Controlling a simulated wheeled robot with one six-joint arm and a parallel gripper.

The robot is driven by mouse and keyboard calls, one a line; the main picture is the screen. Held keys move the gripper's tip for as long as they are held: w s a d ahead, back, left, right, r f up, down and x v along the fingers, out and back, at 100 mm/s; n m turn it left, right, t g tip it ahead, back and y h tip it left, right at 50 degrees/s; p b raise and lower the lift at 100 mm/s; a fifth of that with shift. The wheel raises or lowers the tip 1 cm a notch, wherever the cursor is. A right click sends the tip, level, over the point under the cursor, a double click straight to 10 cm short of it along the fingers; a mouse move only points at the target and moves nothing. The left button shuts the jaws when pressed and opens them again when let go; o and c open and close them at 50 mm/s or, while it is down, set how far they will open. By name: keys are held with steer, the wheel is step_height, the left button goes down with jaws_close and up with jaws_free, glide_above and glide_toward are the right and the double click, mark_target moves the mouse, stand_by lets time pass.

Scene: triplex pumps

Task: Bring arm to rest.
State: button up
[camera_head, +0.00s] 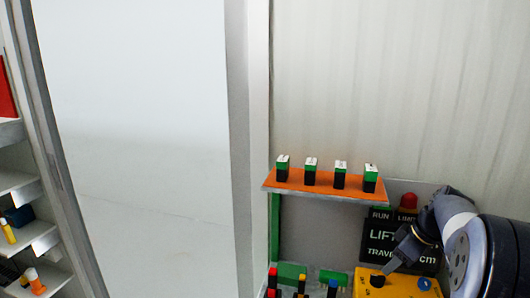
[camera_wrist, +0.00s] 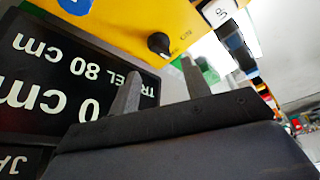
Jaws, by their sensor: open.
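My arm reaches in from the right edge in the head view. My gripper (camera_head: 390,265) points down and left, just above the yellow control box (camera_head: 398,290) and in front of the black lift travel sign (camera_head: 385,222). In the wrist view my gripper (camera_wrist: 161,85) has its two grey fingers apart with nothing held between them. The black knob (camera_wrist: 159,44) on the yellow box is just beyond the fingers. The same knob shows below the fingertips in the head view (camera_head: 377,280). I cannot tell whether the fingers touch the box or the sign.
An orange shelf (camera_head: 325,188) above the sign carries several green-and-black blocks. Small coloured parts (camera_head: 301,285) stand left of the yellow box. A red dome (camera_head: 409,201) rises behind the sign, close to my arm. Shelves stand at the far left.

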steer(key=shift+v, duration=2.05)
steer(key=shift+a, duration=0.2)
